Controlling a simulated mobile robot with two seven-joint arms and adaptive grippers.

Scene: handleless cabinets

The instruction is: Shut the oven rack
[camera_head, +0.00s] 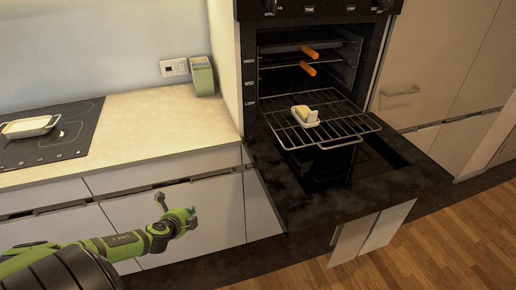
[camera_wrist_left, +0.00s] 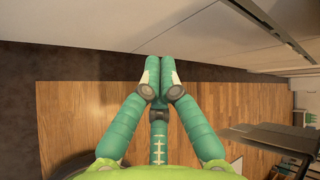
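The oven rack (camera_head: 347,126) is a wire grid pulled out of the oven (camera_head: 305,84) at its low level. It sticks out above the oven door (camera_head: 400,185), which is folded down flat. A small white dish (camera_head: 305,122) with a pale yellow block stands on the rack. My left gripper (camera_head: 188,217) is left of the door, in front of the lower cabinets, apart from the rack. In the left wrist view its green fingers (camera_wrist_left: 160,72) come together at the tips with nothing between them. My right gripper is not in view.
Two orange items (camera_head: 308,60) are on the upper oven levels. The counter (camera_head: 150,135) holds a green box (camera_head: 202,76) and a black cooktop (camera_head: 75,135) with a white dish (camera_head: 30,126). Wooden floor lies at the right.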

